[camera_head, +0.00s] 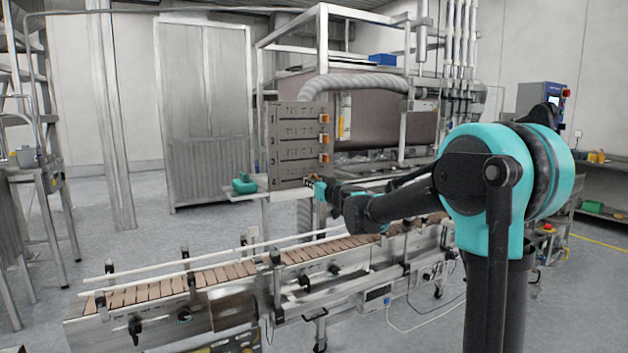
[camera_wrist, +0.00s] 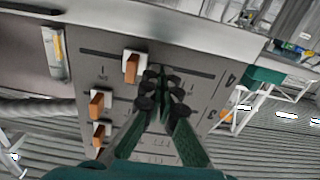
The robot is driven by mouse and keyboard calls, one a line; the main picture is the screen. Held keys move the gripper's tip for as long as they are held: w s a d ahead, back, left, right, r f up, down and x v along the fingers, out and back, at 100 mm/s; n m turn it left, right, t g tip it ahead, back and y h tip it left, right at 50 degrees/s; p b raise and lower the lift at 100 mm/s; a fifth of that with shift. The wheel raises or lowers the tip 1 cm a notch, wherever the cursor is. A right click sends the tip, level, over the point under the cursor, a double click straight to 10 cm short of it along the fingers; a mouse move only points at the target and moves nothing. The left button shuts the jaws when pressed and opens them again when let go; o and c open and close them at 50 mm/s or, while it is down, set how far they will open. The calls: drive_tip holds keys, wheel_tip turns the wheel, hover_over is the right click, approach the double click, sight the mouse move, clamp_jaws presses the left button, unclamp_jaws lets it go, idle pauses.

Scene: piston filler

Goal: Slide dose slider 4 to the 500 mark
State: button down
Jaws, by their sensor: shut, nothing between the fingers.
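The grey dose panel (camera_head: 288,147) stands behind the conveyor, with rows numbered 1 to 4 from the top. In the wrist view the panel (camera_wrist: 205,95) appears rotated, and the "4" row lies nearest its upper edge. Dose slider 4 (camera_wrist: 131,67) has an orange knob on a white base in that row's dark slot. It sits closer to the row numbers than the other knobs. My gripper (camera_wrist: 162,80) is shut and empty, its tips just right of knob 4; contact cannot be told. In the head view my gripper (camera_head: 318,188) covers part of row 4. The scale marks are unreadable.
The other orange knobs, such as slider 3 (camera_wrist: 97,104) and slider 2 (camera_wrist: 98,133), line up close by. A ribbed hose (camera_head: 350,84) runs above the panel. A teal object (camera_head: 244,184) rests on a small table left of it. The conveyor (camera_head: 200,278) runs below my arm.

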drive_tip(key=shift+w+d, duration=0.5)
drive_tip(key=shift+d, duration=0.25)
drive_tip(key=shift+w+d, duration=0.55)
drive_tip(key=shift+d, duration=0.25)
drive_tip(key=shift+w+d, duration=0.5)
drive_tip(key=shift+d, duration=0.25)
idle(0.5)
drive_tip(key=shift+s+a, duration=0.45)
drive_tip(key=shift+a, duration=0.2)
drive_tip(key=shift+s, duration=0.1)
drive_tip(key=v, duration=0.8)
idle(0.4)
